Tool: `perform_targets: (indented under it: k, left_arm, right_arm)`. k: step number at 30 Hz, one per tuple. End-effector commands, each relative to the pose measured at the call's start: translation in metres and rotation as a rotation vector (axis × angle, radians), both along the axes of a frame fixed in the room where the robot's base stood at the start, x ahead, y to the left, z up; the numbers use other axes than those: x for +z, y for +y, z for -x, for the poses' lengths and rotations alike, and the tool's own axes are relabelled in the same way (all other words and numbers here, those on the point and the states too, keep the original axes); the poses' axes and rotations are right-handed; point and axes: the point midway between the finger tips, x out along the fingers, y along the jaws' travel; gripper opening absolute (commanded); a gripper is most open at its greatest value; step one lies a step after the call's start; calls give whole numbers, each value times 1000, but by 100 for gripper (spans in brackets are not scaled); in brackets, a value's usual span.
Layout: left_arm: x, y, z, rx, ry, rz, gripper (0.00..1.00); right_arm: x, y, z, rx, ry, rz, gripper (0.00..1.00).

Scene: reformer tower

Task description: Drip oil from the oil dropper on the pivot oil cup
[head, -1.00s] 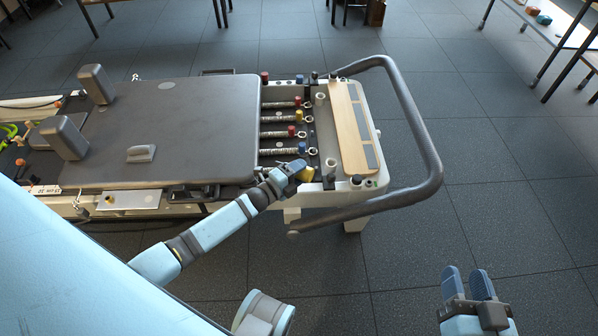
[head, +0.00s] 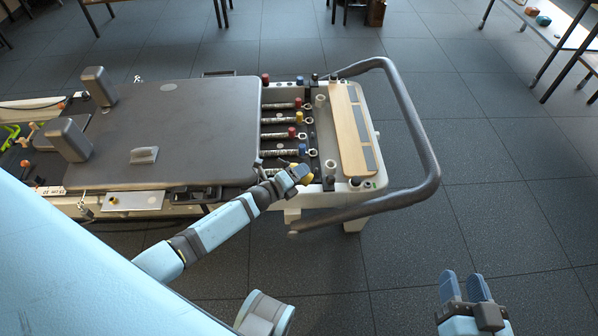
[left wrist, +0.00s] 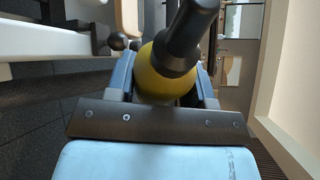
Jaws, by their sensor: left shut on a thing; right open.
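My left gripper (head: 297,172) is at the near right part of the reformer, beside the spring bar. It is shut on the oil dropper, which has a yellow body (left wrist: 155,82) and a thick black top leaning right in the left wrist view. In the head view only a small yellow part of the dropper (head: 306,178) shows past the fingers. I cannot single out the pivot oil cup; small dark round fittings (head: 356,182) sit at the reformer's near right corner. My right gripper (head: 466,287) is open and empty over the floor at lower right.
The reformer's grey carriage (head: 185,130) lies left of the springs, which have coloured knobs. A wooden board (head: 348,130) and white posts stand to the right. A dark curved bar (head: 425,150) loops around the right end.

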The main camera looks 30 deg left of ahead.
Motion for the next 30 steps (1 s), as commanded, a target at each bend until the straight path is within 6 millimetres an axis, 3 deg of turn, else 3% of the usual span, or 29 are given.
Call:
perform_targets:
  k: [5,13,23,30]
  left_arm:
    - [1,0,0,0,0,-22,15]
    - [-6,5,0,0,11,-415,15]
    - [-6,6,0,-1,12,-481,15]
    - [-10,12,0,-1,22,-849,15]
  right_arm:
    - [2,0,0,0,0,0,43]
    - [11,0,0,0,0,0,43]
    - [12,0,0,0,0,0,43]
    - [20,0,0,0,0,0,43]
